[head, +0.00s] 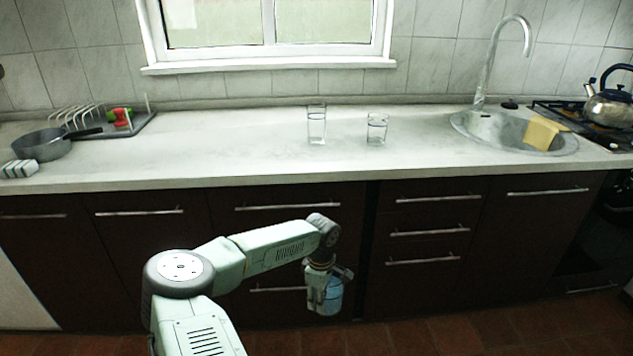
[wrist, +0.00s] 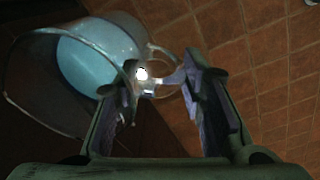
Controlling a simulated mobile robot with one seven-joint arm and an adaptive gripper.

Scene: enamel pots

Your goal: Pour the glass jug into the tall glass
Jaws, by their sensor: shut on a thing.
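The tall glass (head: 316,126) stands upright on the countertop below the window and looks empty. The glass jug (head: 332,297) is clear with pale blue contents, and hangs from my gripper (head: 316,290) in front of the lower cabinets, below the countertop level. In the wrist view, the jug (wrist: 88,70) fills the upper left, with light blue liquid inside. My gripper (wrist: 160,90) is shut on the jug's handle side. The exact finger contact is dark and hard to see. The jug is well apart from the tall glass.
A shorter glass (head: 377,130) stands right of the tall glass. A pan (head: 42,148) and dish rack (head: 110,124) are at the left. A sink (head: 500,130) with a yellow cloth (head: 544,133) and a kettle (head: 608,105) are at the right. The counter (head: 220,145) left of the glasses is clear.

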